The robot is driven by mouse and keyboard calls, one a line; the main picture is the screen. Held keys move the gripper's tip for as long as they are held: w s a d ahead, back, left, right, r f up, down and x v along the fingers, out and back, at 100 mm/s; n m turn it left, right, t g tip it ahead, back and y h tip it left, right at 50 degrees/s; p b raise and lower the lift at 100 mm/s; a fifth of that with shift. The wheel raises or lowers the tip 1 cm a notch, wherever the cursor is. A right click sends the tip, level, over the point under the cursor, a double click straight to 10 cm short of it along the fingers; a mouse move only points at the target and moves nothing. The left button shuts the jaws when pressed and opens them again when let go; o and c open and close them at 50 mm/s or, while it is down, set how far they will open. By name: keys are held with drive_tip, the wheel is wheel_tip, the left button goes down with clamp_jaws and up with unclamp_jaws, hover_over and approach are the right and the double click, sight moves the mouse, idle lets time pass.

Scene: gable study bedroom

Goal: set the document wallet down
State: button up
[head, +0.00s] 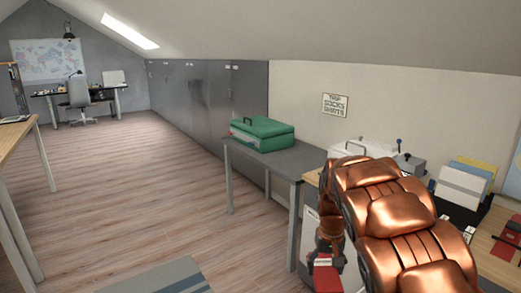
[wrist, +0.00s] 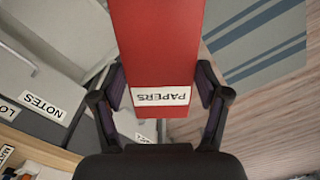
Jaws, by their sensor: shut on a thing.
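The document wallet is a red, flat piece with a white label reading PAPERS (wrist: 155,50). In the wrist view it stands between the two fingers of my gripper (wrist: 161,78), which is shut on it. The label appears upside down there, and the wallet's far end runs out of the top of the frame. In the head view the red wallet (head: 327,277) hangs from my gripper (head: 327,259) at the bottom edge, partly cut off. My copper arm covers much of the area to the right.
A grey table (head: 243,149) bears a green case (head: 264,136). A wooden worktop (head: 498,262) with papers and boxes is at right. The wrist view shows a unit labelled NOTES (wrist: 42,107) at left. Open wooden floor (head: 130,190) and a striped rug (head: 160,279) lie at left.

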sight(325, 275)
wheel_tip(325, 275, up, 9)
drive_tip(key=s+p, duration=0.1)
drive_tip(key=p, duration=1.2)
drive_tip(key=shift+s+r, duration=0.15)
drive_tip(key=shift+s, duration=0.25)
drive_tip(key=shift+a, duration=0.15)
